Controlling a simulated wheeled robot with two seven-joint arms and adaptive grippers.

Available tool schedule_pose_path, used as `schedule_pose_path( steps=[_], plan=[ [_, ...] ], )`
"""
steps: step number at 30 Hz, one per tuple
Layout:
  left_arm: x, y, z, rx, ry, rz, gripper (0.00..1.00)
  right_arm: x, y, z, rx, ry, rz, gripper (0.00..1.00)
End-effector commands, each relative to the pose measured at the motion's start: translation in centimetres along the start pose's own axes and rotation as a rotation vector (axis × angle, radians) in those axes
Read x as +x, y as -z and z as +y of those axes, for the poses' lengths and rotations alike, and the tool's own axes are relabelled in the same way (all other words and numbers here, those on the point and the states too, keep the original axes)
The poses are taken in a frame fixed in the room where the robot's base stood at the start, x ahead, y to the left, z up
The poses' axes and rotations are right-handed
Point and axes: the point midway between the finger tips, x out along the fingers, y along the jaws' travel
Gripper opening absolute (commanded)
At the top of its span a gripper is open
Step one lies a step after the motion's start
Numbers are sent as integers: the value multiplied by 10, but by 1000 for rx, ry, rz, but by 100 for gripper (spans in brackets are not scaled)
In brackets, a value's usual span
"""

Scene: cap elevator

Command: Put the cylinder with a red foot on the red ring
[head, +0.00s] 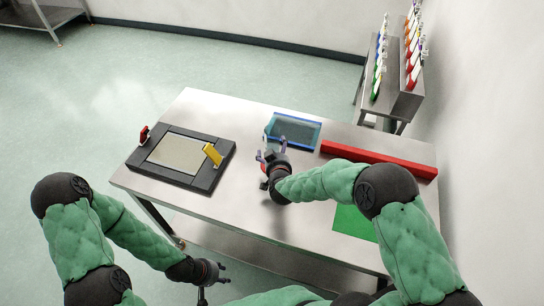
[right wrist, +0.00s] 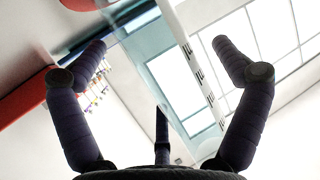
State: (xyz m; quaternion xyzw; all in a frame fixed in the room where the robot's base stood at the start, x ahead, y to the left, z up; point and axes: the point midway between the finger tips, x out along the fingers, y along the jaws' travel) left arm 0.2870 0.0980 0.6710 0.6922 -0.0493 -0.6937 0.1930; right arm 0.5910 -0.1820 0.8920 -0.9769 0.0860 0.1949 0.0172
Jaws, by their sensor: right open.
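My right gripper (head: 270,154) is open above the middle of the table, just in front of the blue tray. In the right wrist view its purple fingers (right wrist: 165,80) are spread wide. My left gripper (head: 216,273) is open and empty, low in front of the table.
The table (head: 210,115) holds a dark-framed panel (head: 216,168) with red and yellow clips, a blue tray (head: 299,116), a long red bar (head: 395,165) and a green sheet (head: 354,222). Racks of colourful items (head: 412,55) stand behind right. The table's front middle is clear.

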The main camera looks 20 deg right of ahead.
Motion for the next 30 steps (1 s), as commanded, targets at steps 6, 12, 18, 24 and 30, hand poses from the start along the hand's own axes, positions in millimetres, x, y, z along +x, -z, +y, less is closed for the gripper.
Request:
schedule_pose_path(
  steps=[6,12,18,24,30],
  plan=[
    [3,0,-1,0,0,0,40,10,1,0,0,1,1,97],
    [2,0,-1,0,0,0,40,9,1,0,0,1,1,83],
    [2,0,-1,0,0,0,40,9,1,0,1,1,1,33],
    [2,0,-1,0,0,0,40,9,1,0,1,1,1,28],
    [0,0,0,0,0,0,40,8,5,0,1,1,2,28]
  ],
)
